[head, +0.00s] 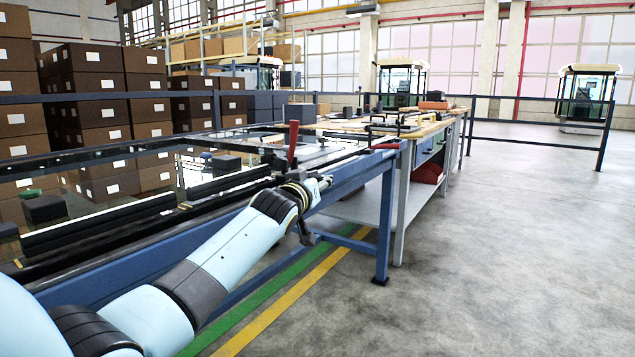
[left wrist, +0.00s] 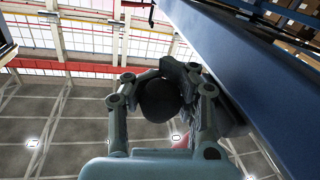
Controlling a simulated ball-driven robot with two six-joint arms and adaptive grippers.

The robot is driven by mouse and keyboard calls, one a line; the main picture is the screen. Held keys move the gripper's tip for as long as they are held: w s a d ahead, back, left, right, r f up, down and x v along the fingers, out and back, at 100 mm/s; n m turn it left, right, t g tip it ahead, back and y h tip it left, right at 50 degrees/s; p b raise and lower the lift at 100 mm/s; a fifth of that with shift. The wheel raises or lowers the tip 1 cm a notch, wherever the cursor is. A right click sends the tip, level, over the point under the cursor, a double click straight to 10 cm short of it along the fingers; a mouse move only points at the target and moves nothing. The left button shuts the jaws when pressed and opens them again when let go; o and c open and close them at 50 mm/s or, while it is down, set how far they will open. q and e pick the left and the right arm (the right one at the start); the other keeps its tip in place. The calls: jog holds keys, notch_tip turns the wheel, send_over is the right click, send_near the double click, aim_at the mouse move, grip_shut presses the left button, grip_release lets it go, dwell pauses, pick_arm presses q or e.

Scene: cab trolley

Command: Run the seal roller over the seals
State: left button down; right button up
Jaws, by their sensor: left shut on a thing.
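My left arm reaches in from the lower left of the head view, and its gripper (head: 320,184) is at the blue trolley's near rail. In the left wrist view the gripper (left wrist: 163,76) is shut on a dark rounded thing (left wrist: 158,100), which looks like part of the seal roller; the fingers hide much of it. A red upright handle (head: 292,143) shows just beyond the gripper; I cannot tell whether it belongs to the roller. Long black strips (head: 100,226), likely the seals, lie along the glass edge (head: 165,178). My right gripper is out of view.
The blue trolley frame (head: 345,185) runs along my left, with dark blocks (head: 45,208) on the glass. A workbench (head: 425,150) with tools stands beyond it. Stacked brown boxes (head: 95,75) are behind. The grey floor (head: 500,250) at right is clear.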

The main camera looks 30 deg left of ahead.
pick_arm(q)
jog(key=c, duration=0.9)
grip_release()
jog(key=shift+d+r, duration=0.1)
jog(key=shift+d, duration=0.35)
jog(key=shift+s+a, duration=0.15)
jog(key=shift+s, duration=0.15)
jog(key=s, duration=0.3)
jog(key=s+d, duration=0.1)
jog(key=s, duration=0.7)
jog(key=shift+s+d, duration=0.15)
jog(key=shift+d, duration=0.1)
